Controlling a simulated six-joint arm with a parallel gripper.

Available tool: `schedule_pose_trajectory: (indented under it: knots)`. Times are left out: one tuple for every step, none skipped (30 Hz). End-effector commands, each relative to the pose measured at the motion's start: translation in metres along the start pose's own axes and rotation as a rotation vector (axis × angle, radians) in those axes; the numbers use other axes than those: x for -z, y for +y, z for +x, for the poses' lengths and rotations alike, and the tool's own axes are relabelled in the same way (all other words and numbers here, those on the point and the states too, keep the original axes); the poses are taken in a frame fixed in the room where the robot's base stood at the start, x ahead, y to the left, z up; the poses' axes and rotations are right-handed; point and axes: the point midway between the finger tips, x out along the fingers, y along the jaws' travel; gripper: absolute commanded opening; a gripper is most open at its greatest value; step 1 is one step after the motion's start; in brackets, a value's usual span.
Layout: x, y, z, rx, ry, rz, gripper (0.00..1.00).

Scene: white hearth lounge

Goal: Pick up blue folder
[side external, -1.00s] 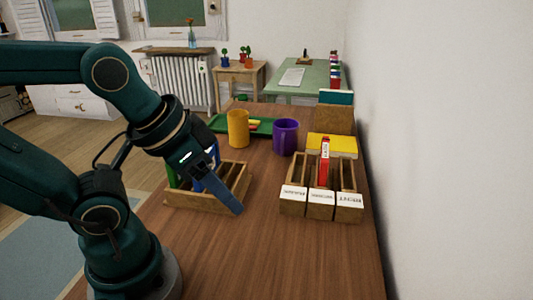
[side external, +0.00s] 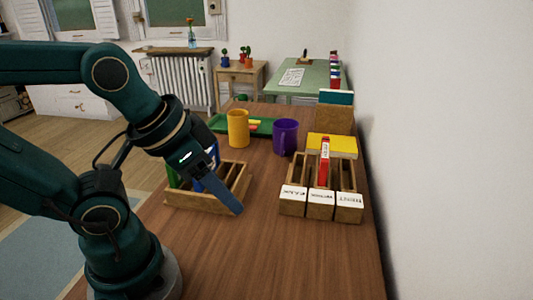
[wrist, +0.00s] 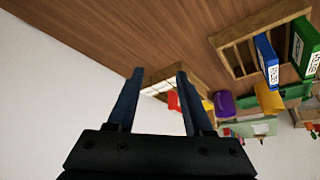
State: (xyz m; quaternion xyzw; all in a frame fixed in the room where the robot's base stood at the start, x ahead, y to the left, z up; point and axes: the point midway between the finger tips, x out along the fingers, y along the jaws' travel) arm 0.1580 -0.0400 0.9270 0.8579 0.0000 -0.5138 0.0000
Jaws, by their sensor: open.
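The blue folder (wrist: 266,58) stands in the wooden rack (wrist: 228,52) beside a green folder (wrist: 304,46), at the right of the wrist view. In the side external view the blue folder (side external: 197,182) is partly hidden behind my gripper (side external: 238,211); the rack (side external: 195,202) is on the table's left part. My gripper is open and empty; its two fingers (wrist: 158,74) are apart in the wrist view. They point down past the rack's right side, apart from the blue folder in the wrist view.
A labelled wooden sorter (side external: 320,208) with a red folder (side external: 324,163) stands at the right. A yellow mug (side external: 238,129), a purple mug (side external: 286,137) and a green tray (side external: 219,124) are behind. The table front is clear; a wall borders the right.

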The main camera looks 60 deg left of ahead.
Motion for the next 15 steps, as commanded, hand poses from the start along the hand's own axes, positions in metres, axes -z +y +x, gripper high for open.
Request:
schedule_pose_trajectory:
  knots:
    - [0.0,0.0,0.0,0.0,0.0,0.0,0.51]
    - [0.0,0.0,0.0,0.0,0.0,0.0,0.51]
    - [0.0,0.0,0.0,0.0,0.0,0.0,0.57]
    - [0.0,0.0,0.0,0.0,0.0,0.0,0.57]
    - [0.0,0.0,0.0,0.0,0.0,0.0,0.57]
    - [0.0,0.0,0.0,0.0,0.0,0.0,0.57]
    - [0.0,0.0,0.0,0.0,0.0,0.0,0.57]
    - [0.0,0.0,0.0,0.0,0.0,0.0,0.57]
    - [0.0,0.0,0.0,0.0,0.0,0.0,0.57]
    - [0.0,0.0,-0.0001,0.0,0.0,0.0,0.57]
    - [0.0003,0.0,-0.0004,0.0,0.0,0.0,0.57]
    - [0.0013,0.0,-0.0015,0.0,0.002,0.0,0.57]
    - [0.0023,0.0,-0.0029,0.0,0.002,0.0,0.57]
    - [0.0034,0.0,-0.0049,0.0,0.002,0.0,0.57]
    - [0.0058,0.0,-0.0084,0.0,0.004,0.0,0.57]
